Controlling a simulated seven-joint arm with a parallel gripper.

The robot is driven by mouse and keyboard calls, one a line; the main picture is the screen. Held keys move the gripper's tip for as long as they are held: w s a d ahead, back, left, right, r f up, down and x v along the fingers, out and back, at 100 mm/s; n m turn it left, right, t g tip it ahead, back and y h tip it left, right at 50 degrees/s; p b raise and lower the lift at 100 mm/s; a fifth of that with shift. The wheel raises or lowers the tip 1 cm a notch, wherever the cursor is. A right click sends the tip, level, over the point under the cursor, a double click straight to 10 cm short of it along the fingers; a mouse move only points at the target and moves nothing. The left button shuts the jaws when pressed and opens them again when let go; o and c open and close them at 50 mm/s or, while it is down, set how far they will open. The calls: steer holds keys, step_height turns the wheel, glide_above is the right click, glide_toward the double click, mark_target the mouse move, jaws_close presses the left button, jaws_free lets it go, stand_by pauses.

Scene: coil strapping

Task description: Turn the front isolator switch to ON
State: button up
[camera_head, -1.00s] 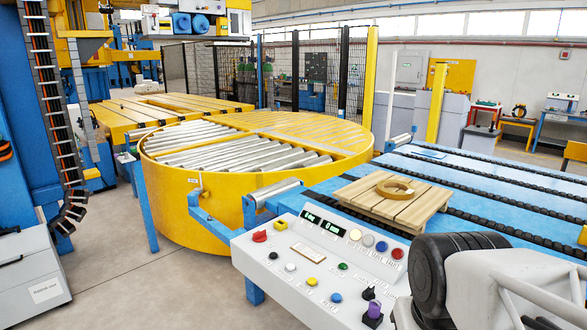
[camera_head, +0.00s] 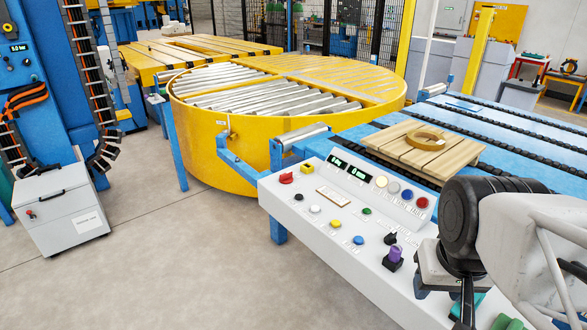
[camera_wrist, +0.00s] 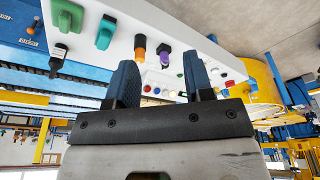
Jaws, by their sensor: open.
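The white control panel (camera_head: 335,235) carries several knobs and buttons; its labels are too small to read, so I cannot tell which control is the front isolator switch. A red rotary knob (camera_head: 286,178) is at its far left. A black selector (camera_head: 390,239) and a purple knob (camera_head: 395,255) are near its right end. In the wrist view, two green handles (camera_wrist: 66,17) (camera_wrist: 105,32), an orange knob (camera_wrist: 140,46) and the purple knob (camera_wrist: 163,59) stand beyond my fingers. My gripper (camera_wrist: 162,82) is open and empty, apart from them. In the head view my arm partly hides the panel's right end.
A wooden pallet (camera_head: 400,152) with a tan ring (camera_head: 426,139) lies on the blue conveyor (camera_head: 510,160) behind the panel. A yellow round roller table (camera_head: 240,125) stands behind left. A grey cabinet (camera_head: 62,212) is at left. The floor between is clear.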

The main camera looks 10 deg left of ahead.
steer(key=o, duration=0.4)
steer(key=shift+w+r, duration=0.15)
steer(key=shift+w, duration=0.05)
steer(key=o, duration=0.3)
steer(key=shift+w+a+r, duration=0.1)
steer(key=shift+w+r, duration=0.05)
steer(key=shift+w, duration=0.2)
steer(key=w+a+r+n, duration=0.1)
steer(key=w+a+r, duration=0.15)
steer(key=w, duration=0.65)
steer(key=w+a+r+n, duration=0.1)
steer(key=w+r, duration=0.2)
steer(key=w, duration=0.6)
steer(key=n+g, duration=0.3)
steer(key=n, duration=0.4)
glide_above(286, 173)
steer(key=f, duration=2.3)
steer(key=shift+s+d+f, duration=0.2)
steer(key=shift+f, duration=0.2)
steer(key=shift+w+a+f, duration=0.15)
steer(key=shift+a+f, duration=0.05)
steer(key=shift+f, duration=0.05)
steer(key=shift+f, duration=0.1)
steer(key=shift+f, duration=3.8)
